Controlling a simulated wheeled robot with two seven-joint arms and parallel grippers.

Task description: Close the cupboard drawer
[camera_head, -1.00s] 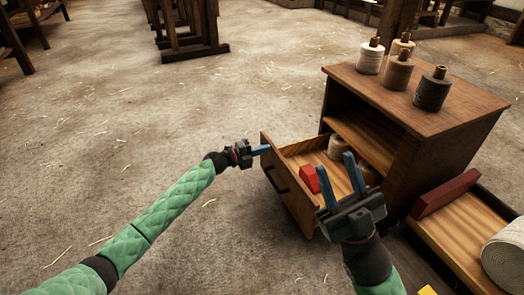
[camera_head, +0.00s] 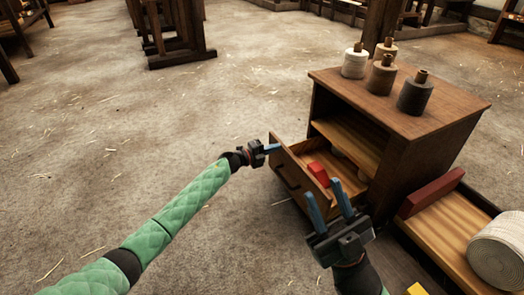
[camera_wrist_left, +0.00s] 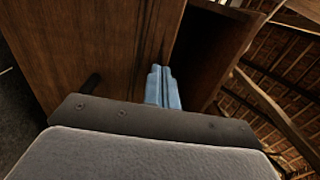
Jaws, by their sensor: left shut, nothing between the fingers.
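The wooden cupboard (camera_head: 425,150) stands right of centre in the head view. Its drawer (camera_head: 284,168) is partly pulled out toward the left, with a dark handle on its front. A red block (camera_head: 318,173) lies inside. My left gripper (camera_head: 272,148) is shut and empty, its blue fingers at the far top corner of the drawer front. In the left wrist view the shut fingers (camera_wrist_left: 163,88) are against or close to a wooden panel (camera_wrist_left: 90,45); contact is unclear. My right gripper (camera_head: 323,188) is open and empty, hiding the drawer's near end.
Several spools (camera_head: 415,93) stand on the cupboard top. A low wooden tray (camera_head: 440,232) at right holds a dark red block (camera_head: 431,194) and a large pale roll (camera_head: 497,252). A yellow thing (camera_head: 420,290) shows at the bottom edge. The floor to the left is clear.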

